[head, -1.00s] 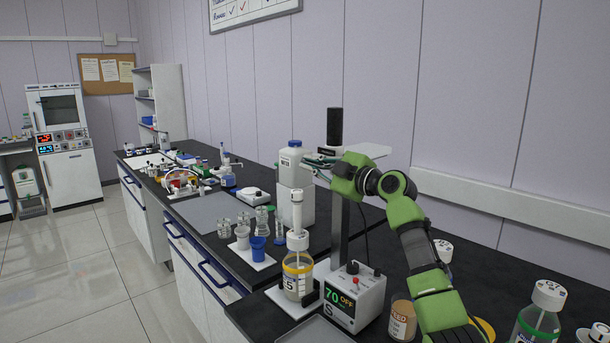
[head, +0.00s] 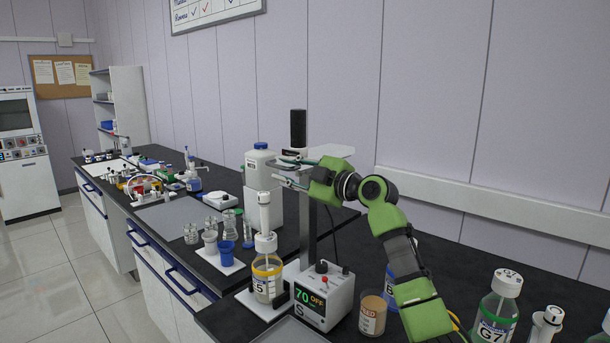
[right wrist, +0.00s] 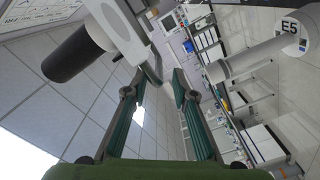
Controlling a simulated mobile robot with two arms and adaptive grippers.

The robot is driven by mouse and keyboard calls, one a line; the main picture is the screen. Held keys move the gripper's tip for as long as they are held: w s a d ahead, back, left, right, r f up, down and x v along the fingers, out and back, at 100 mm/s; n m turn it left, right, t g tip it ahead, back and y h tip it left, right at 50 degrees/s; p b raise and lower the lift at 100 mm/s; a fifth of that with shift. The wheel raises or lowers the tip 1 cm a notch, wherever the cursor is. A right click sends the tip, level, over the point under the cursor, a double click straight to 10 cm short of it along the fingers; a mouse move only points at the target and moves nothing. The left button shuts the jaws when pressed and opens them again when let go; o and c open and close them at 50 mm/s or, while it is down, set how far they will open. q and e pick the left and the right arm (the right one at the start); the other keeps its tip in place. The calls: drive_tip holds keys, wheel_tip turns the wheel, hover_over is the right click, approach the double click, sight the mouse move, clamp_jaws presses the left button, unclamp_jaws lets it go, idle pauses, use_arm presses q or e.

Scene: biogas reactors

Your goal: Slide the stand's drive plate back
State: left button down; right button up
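The stand has a grey post (head: 308,228) rising behind its control box (head: 325,297), which reads 70 and OFF. At the top are a black cylinder (head: 298,128) and a pale flat plate (head: 328,151), probably the drive plate. My right gripper (head: 281,171) is beside the stand head, just below the cylinder; contact is unclear. In the right wrist view its fingers (right wrist: 158,88) are apart with nothing between them, and the black cylinder (right wrist: 78,54) and pale plate (right wrist: 124,42) lie to the upper left. My left gripper is out of view.
A bottle (head: 267,282) with a tall white top stands in front of the post; a white top marked E5 (right wrist: 290,42) shows in the wrist view. A brown jar (head: 372,316) and bottle G7 (head: 495,312) stand right. A white jug (head: 262,190) is behind.

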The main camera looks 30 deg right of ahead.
drive_tip(key=v, duration=0.7)
drive_tip(key=shift+s, duration=0.35)
drive_tip(key=shift+d, duration=0.1)
